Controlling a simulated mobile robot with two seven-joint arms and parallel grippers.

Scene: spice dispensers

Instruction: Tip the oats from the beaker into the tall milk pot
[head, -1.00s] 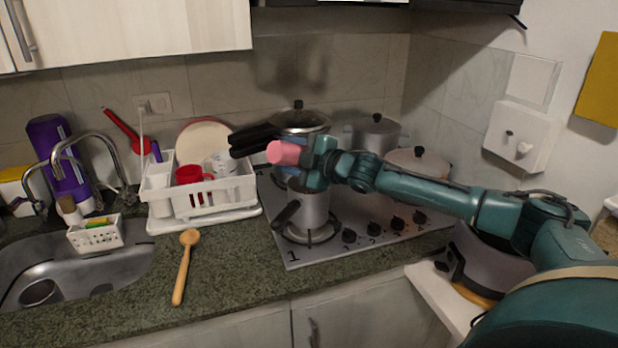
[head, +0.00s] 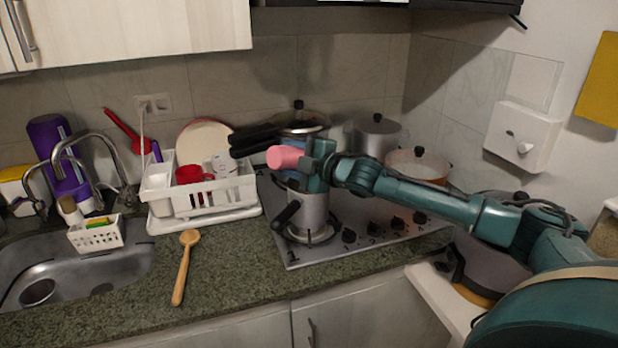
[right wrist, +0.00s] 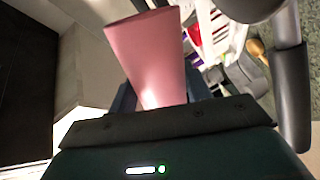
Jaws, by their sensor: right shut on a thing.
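The pink beaker (head: 284,157) lies on its side, its wide end pointing left, above the front-left burner. My right gripper (head: 308,162) is shut on the beaker; its fingers are largely hidden. The beaker also fills the middle of the right wrist view (right wrist: 150,55). The tall metal milk pot (head: 311,212) stands upright on the burner below the gripper, its dark handle pointing to the front left. The gripper and forearm cover part of its top. No oats can be made out in the beaker or the pot. My left gripper is not in view.
Several lidded pots, including a tall grey one (head: 376,136), stand at the back of the hob (head: 345,240). A white dish rack (head: 215,195) stands left of the hob. A wooden spoon (head: 184,265) lies on the counter, with the sink (head: 110,275) farther left.

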